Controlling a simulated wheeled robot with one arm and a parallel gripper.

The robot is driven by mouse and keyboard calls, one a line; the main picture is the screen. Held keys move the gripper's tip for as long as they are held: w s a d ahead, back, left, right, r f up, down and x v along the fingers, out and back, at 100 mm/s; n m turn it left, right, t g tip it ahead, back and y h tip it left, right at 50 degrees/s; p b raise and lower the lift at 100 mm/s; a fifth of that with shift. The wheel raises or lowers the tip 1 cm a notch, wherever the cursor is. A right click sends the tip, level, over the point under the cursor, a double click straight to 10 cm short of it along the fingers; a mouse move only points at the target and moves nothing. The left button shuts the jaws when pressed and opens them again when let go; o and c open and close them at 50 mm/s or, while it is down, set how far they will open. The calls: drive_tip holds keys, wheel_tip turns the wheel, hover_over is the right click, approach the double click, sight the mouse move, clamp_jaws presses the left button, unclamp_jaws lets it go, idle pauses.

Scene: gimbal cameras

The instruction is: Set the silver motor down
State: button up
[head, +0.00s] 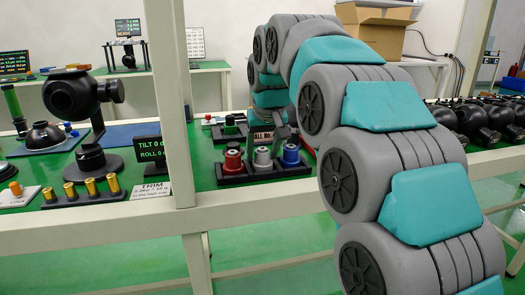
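The silver motor (262,157) stands upright between a red motor (233,161) and a blue motor (291,154). They are in a row at a black rack (265,173) on the green bench top. My gripper (265,138) points down directly over the silver motor, at or very near its top. The fingers are small and partly lost against the arm behind. I cannot tell whether they grip the motor, or whether the motor is fully seated in the rack.
A white frame post (175,100) and front rail (100,238) stand before the bench. Left are a black gimbal camera (70,95), several brass cylinders (90,187) and a TRIM card (152,190). Several black cameras (485,118) line the right. A cardboard box (377,28) sits behind my arm.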

drive_tip(key=o, duration=0.5)
drive_tip(key=shift+c, duration=0.2)
drive_tip(key=shift+r, duration=0.5)
drive_tip(key=v, duration=1.1)
drive_tip(key=shift+s, duration=0.25)
drive_tip(key=shift+d, duration=0.15)
drive_tip(key=s+d+f+m+g, duration=0.1)
drive_tip(key=s+d+f, duration=0.4)
drive_tip(key=s+f, duration=0.6)
drive_tip(key=s+d+f+m+g, duration=0.1)
drive_tip(key=s+d+f+g, duration=0.2)
drive_tip(key=s+f, duration=0.8)
drive_tip(key=s+d+f+m+g+h, duration=0.1)
drive_tip(key=s+d+f+g, duration=0.1)
drive_tip(key=s+d+f, duration=0.6)
drive_tip(key=s+f, duration=0.3)
drive_tip(key=s, duration=0.3)
drive_tip(key=shift+s, duration=0.35)
